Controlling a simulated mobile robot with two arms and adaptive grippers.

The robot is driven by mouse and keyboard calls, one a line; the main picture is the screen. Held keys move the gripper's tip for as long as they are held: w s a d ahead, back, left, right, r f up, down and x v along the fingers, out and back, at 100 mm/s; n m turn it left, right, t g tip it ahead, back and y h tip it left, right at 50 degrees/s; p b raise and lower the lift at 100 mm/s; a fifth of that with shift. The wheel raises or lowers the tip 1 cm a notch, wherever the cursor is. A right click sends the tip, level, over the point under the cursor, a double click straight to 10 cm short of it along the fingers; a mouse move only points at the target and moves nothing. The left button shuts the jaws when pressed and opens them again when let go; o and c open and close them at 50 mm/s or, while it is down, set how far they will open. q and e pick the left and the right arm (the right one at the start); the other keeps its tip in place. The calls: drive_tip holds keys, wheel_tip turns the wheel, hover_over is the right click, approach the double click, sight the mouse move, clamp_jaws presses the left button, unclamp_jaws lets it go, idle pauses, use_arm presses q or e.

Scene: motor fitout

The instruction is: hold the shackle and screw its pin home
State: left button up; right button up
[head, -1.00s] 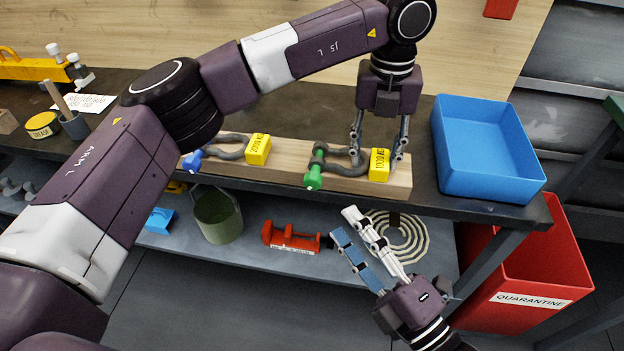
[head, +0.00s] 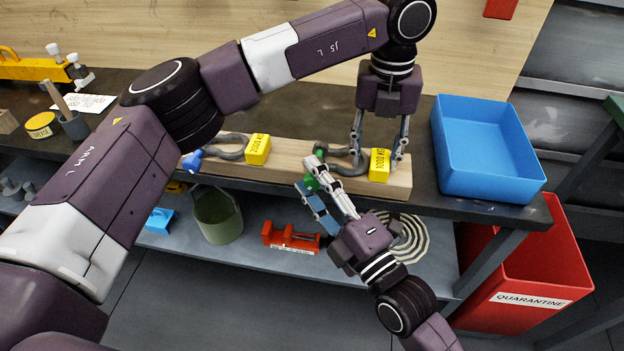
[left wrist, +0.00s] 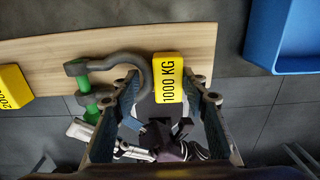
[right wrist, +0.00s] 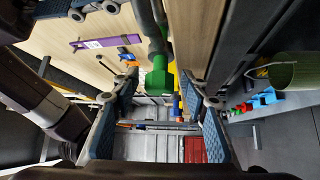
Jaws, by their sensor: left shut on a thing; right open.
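The grey shackle (head: 350,168) lies on the wooden board with a yellow 1000 KG block (head: 380,164) at its bow end. My left gripper (head: 379,160) is shut around the block end, with its fingers on either side of the block and bow in the left wrist view (left wrist: 168,92). The green pin (left wrist: 84,84) passes through the shackle's eyes; its head sticks out toward the board's front edge. My right gripper (head: 315,180) is open at the pin head. In the right wrist view the green head (right wrist: 160,76) stands between the spread fingers; I cannot tell whether they touch it.
A second shackle with a blue pin (head: 192,160) and a yellow 2000 KG block (head: 258,149) lies left on the same board (head: 285,170). A blue tray (head: 490,185) stands right. A red quarantine bin (head: 520,312) stands below, beside the lower shelf, which holds a red tool (head: 290,240).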

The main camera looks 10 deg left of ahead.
clamp_jaws()
drive_tip(key=shift+f+m+t, duration=0.1)
drive_tip(key=shift+m+t, duration=0.3)
drive_tip(key=m+t, duration=0.3)
drive_tip(key=m, duration=0.2)
drive_tip(key=shift+t, duration=0.3)
drive_tip(key=m+t+h, duration=0.2)
drive_tip(key=m+t, duration=0.1)
drive_tip(key=m, duration=0.1)
drive_tip(key=m+t+h, duration=0.2)
drive_tip(key=m, duration=0.3)
drive_tip(key=shift+t, duration=0.4)
drive_tip(key=shift+m+h, duration=0.3)
drive_tip(key=shift+h, duration=0.1)
unclamp_jaws()
